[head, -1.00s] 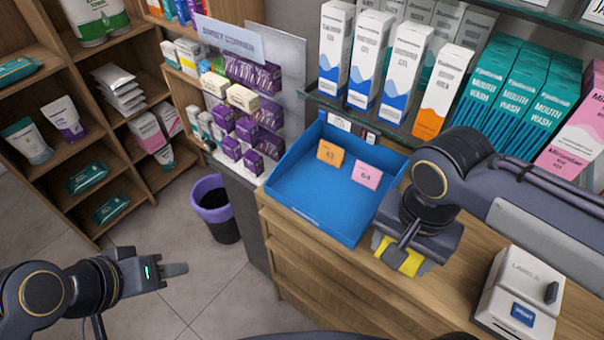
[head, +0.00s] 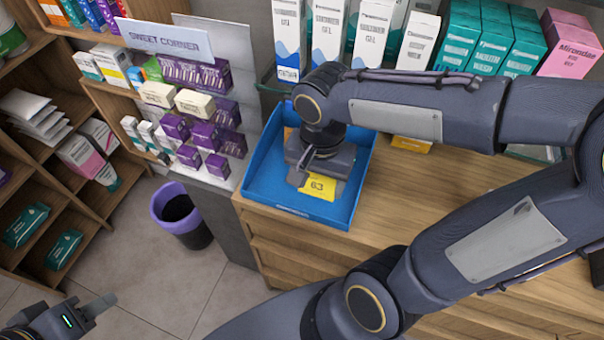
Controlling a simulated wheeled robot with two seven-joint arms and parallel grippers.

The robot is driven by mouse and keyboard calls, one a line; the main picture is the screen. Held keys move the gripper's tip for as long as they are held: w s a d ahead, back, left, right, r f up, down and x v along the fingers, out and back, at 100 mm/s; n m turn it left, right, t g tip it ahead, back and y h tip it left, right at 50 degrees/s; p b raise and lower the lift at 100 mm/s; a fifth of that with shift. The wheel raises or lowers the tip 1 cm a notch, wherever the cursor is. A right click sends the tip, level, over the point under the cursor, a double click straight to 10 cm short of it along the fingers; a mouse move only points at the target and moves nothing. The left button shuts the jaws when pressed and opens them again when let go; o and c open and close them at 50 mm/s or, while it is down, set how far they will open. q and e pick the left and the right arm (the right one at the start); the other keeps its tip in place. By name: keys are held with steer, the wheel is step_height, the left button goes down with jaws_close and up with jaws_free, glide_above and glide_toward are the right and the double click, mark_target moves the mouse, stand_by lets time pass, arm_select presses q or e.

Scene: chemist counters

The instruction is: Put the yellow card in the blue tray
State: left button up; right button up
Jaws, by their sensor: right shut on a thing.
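The yellow card (head: 318,187), marked 63, is at the fingertips of my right gripper (head: 308,178), which is shut on it. The card is over the inside of the blue tray (head: 262,190), near its front part; I cannot tell whether it touches the tray floor. The tray sits on the wooden counter. A sliver of an orange card (head: 289,134) shows inside the tray behind my arm. The pink card is hidden by my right arm. My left gripper (head: 95,305) is at the lower left, above the floor, away from the counter; its opening is unclear.
Tall white boxes (head: 328,35) and teal mouth wash boxes (head: 490,38) line the back of the counter. Purple sweet boxes (head: 205,135) stand left of the tray. A purple bin (head: 180,217) is on the floor. The wooden counter (head: 400,200) right of the tray is partly clear.

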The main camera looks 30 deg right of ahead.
steer(key=w+f, duration=0.4)
steer(key=w+d+f, duration=0.1)
steer(key=w+f, duration=0.1)
steer(key=w, duration=0.1)
steer(key=shift+w+d+f, duration=0.1)
steer(key=shift+f, duration=0.2)
steer(key=shift+w+f, duration=0.2)
steer(key=shift+f, duration=1.6)
steer(key=shift+f, duration=0.2)
steer(key=o, duration=0.9)
steer(key=shift+o, duration=0.2)
steer(key=shift+r, duration=0.1)
